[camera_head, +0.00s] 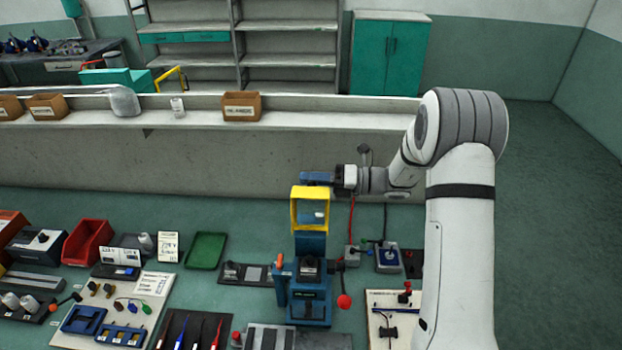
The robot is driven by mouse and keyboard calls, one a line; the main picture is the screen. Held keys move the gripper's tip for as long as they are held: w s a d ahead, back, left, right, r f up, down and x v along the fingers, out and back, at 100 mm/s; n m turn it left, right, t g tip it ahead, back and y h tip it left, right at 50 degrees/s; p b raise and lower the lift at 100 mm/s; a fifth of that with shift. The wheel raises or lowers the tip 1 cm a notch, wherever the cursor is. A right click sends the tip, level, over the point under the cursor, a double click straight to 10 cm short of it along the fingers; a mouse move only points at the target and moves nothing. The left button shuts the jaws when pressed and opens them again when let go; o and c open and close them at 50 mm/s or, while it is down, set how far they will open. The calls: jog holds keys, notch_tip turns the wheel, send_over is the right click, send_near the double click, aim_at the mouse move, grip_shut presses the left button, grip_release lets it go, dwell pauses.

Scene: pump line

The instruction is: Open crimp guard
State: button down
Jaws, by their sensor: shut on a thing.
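The crimp guard (295,210) is a yellow square frame standing upright at the top of a blue crimp press (310,308). My gripper (316,179) reaches in from the right, and its dark jaws lie level at the guard's top edge. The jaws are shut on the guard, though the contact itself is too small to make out.
A green tray (206,250), a red bin (88,242) and a board with small parts lie left of the press. Small switch boxes (388,258) stand to its right. A long ledge with cardboard boxes (241,106) runs behind.

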jog(key=shift+s+f, duration=0.15)
jog(key=shift+f, duration=0.35)
jog(key=shift+s+f, duration=0.15)
jog(key=shift+f, duration=0.35)
jog(key=c, duration=1.4)
grip_release()
jog(key=shift+o, duration=0.2)
jog(key=shift+d, duration=0.15)
jog(key=d+b, duration=0.2)
jog(key=d, duration=0.5)
jog(key=shift+d+r, duration=0.2)
jog(key=shift+r, duration=0.15)
jog(key=shift+w+d, duration=0.1)
jog(key=shift+w, duration=0.05)
